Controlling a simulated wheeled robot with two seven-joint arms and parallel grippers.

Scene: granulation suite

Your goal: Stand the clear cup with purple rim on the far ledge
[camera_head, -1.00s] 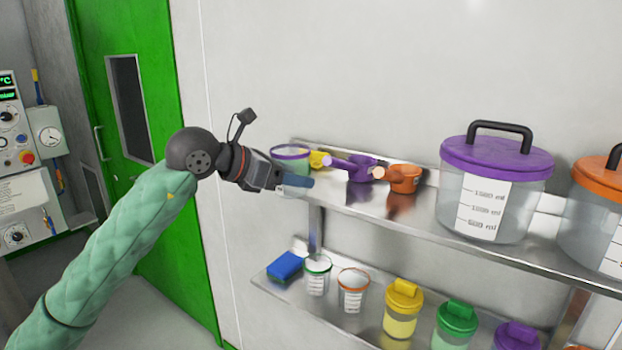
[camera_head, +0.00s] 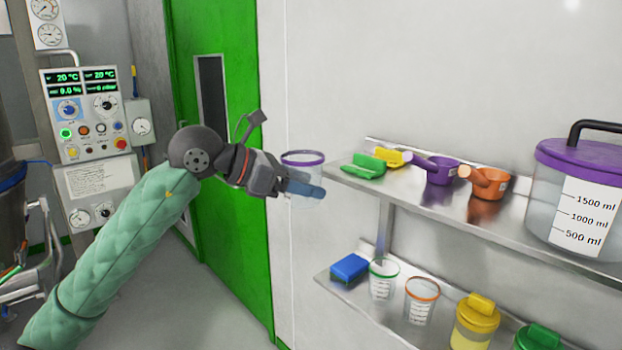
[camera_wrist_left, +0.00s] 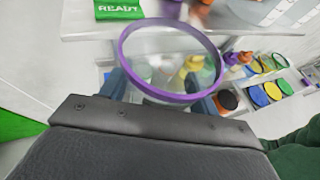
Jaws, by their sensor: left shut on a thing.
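The clear cup with purple rim (camera_head: 303,165) is held upright by my left gripper (camera_head: 308,189), just off the left end of the upper steel shelf (camera_head: 450,208). In the left wrist view, the cup's purple rim (camera_wrist_left: 122,50) shows as a wide ring between the blue fingers of the left gripper (camera_wrist_left: 158,95), and things behind show through its clear wall. The fingers are shut on the cup. I cannot tell which surface is the far ledge. My right gripper is not in view.
The upper shelf holds a green scoop (camera_head: 363,168), yellow scoop (camera_head: 392,157), purple scoop (camera_head: 440,170), orange scoop (camera_head: 488,183) and large purple-lidded container (camera_head: 580,200). Below are a blue block (camera_head: 350,268), cups and lidded jars. A control panel (camera_head: 92,125) and green door (camera_head: 235,220) are left.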

